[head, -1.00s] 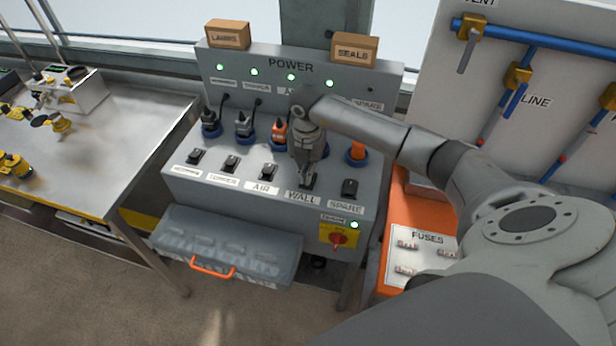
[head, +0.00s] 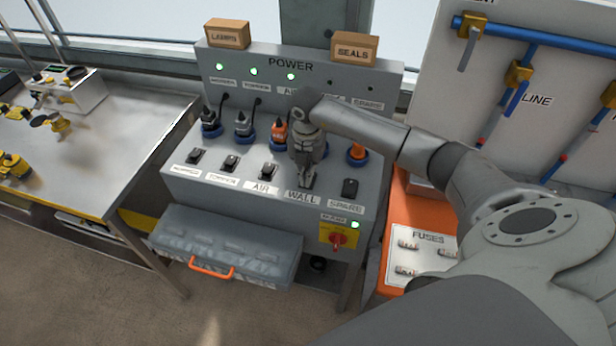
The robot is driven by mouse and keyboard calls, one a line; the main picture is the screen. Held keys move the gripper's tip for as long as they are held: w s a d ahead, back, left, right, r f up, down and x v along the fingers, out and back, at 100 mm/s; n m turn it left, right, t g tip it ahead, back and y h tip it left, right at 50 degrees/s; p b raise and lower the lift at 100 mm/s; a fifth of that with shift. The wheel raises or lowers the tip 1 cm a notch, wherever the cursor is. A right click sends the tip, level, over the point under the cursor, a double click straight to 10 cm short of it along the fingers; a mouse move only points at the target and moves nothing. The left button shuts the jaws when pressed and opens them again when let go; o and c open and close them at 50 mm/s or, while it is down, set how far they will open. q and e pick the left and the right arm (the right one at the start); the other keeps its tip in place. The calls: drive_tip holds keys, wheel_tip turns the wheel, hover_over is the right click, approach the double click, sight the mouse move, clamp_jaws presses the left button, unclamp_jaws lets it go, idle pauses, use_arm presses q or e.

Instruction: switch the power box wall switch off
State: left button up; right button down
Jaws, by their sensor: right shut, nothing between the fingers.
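The grey power box (head: 345,227) stands in the middle of the head view, with a row of black switches on its sloped front. My right gripper (head: 307,177) is shut and empty, pointing down at the switch above the WALL label (head: 302,197). Its fingertips are at the wall switch (head: 306,184), which they mostly cover; I cannot tell its tilt or whether they touch. The fourth lamp (head: 329,83) in the top row, above the wall column, is dark. The three lamps to its left are green. My left gripper is not in view.
The AIR switch (head: 268,171) and SPARE switch (head: 349,187) flank the gripper closely. Plugs with cables, such as the orange plug (head: 279,132), stand behind. A red rotary knob (head: 338,240) is below right. A metal table (head: 130,150) is at left, an orange fuse case (head: 397,205) at right.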

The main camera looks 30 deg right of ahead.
drive_tip(key=shift+r+p, duration=0.5)
drive_tip(key=shift+r, duration=0.05)
drive_tip(key=shift+r+p, duration=1.9)
drive_tip(key=shift+r, duration=0.95)
drive_tip(key=shift+f, duration=0.1)
